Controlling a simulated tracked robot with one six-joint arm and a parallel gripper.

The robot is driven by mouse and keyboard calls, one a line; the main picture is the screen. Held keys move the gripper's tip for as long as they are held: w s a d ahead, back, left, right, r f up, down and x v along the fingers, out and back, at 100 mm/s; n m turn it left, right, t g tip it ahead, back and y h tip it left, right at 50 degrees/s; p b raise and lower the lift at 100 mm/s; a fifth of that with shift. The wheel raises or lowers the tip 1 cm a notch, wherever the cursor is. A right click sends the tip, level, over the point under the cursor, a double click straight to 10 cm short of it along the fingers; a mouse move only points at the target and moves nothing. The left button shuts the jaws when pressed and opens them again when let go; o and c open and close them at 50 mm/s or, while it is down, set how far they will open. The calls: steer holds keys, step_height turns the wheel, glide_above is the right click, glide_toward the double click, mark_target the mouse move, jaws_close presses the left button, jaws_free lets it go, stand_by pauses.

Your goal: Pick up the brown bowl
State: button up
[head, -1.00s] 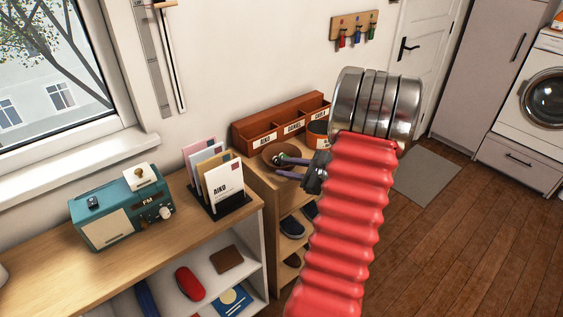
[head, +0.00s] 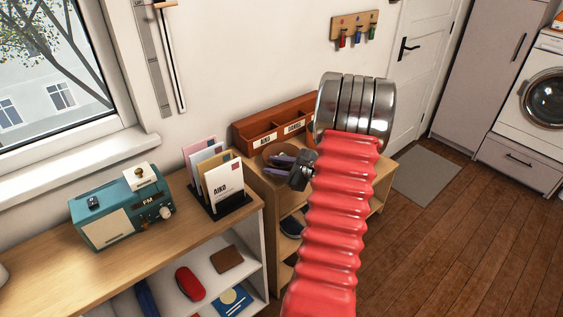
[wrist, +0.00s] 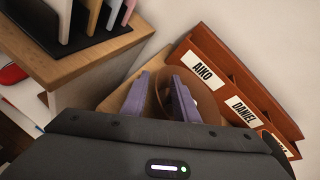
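The brown bowl (wrist: 208,103) sits on the low wooden shelf top, in front of the letter organizer. In the head view the bowl (head: 284,149) is partly hidden behind my gripper (head: 277,164). In the wrist view the two purple fingers of my gripper (wrist: 157,88) stand apart, with the bowl's near rim seen between them. One finger appears outside the bowl and the other over its inside. The gripper is open; contact with the bowl cannot be made out. The gripper body hides the bowl's lower part.
The reddish-brown organizer (wrist: 238,82) with name labels stands right behind the bowl. A letter rack (head: 219,189) and a teal radio (head: 121,207) stand on the taller shelf at left. The wall is close behind; open floor (head: 450,235) lies at right.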

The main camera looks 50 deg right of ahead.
steer(key=shift+c, duration=0.3)
jaws_close()
stand_by(0.3)
